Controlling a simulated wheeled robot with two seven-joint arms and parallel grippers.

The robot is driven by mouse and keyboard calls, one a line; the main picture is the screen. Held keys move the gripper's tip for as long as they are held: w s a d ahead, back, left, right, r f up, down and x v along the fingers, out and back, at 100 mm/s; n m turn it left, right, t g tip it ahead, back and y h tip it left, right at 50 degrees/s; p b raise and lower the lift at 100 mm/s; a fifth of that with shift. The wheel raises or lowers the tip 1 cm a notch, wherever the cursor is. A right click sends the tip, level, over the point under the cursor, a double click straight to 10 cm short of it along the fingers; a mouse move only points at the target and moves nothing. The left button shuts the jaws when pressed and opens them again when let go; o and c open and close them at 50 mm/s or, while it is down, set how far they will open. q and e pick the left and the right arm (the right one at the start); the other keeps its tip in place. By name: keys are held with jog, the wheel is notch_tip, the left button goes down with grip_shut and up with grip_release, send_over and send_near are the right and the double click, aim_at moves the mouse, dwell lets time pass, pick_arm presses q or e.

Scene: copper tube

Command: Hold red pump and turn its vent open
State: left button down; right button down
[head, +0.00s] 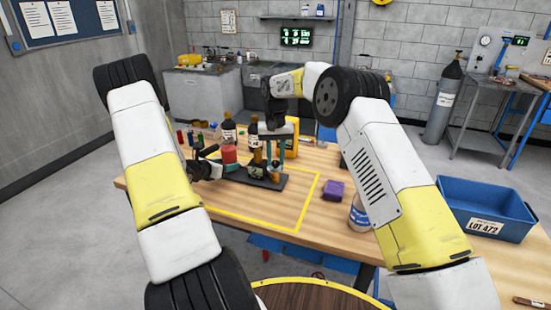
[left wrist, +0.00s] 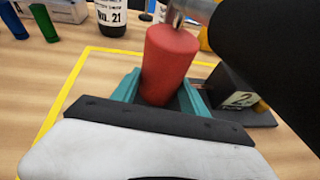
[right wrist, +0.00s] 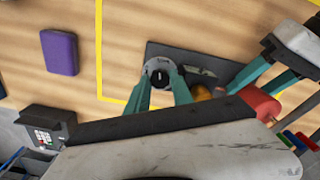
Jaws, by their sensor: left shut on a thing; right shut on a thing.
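The red pump (head: 230,154) stands at the left end of a dark base plate (head: 262,180) on the table. My left gripper (head: 219,166) is shut on it from the side; in the left wrist view the teal fingers flank the red body (left wrist: 170,55). My right gripper (head: 275,158) points down over the plate. In the right wrist view its fingers (right wrist: 161,76) are shut on a round grey knob with a black mark (right wrist: 159,66), which I take as the vent. A black block marked 2 (left wrist: 240,92) sits beside the pump. The knob's turn angle is unclear.
Dark bottles (head: 228,130) stand behind the pump. A yellow line (head: 312,205) frames the work area. A purple block (head: 334,190), a tin can (head: 360,213) and a blue crate (head: 487,208) lie to the right. The table's front middle is clear.

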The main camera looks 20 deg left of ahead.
aim_at(275, 162)
jog(key=shift+n, duration=1.3)
jog(key=c, duration=1.1)
grip_release()
notch_tip(275, 162, up, 12)
jog(key=shift+r, duration=0.1)
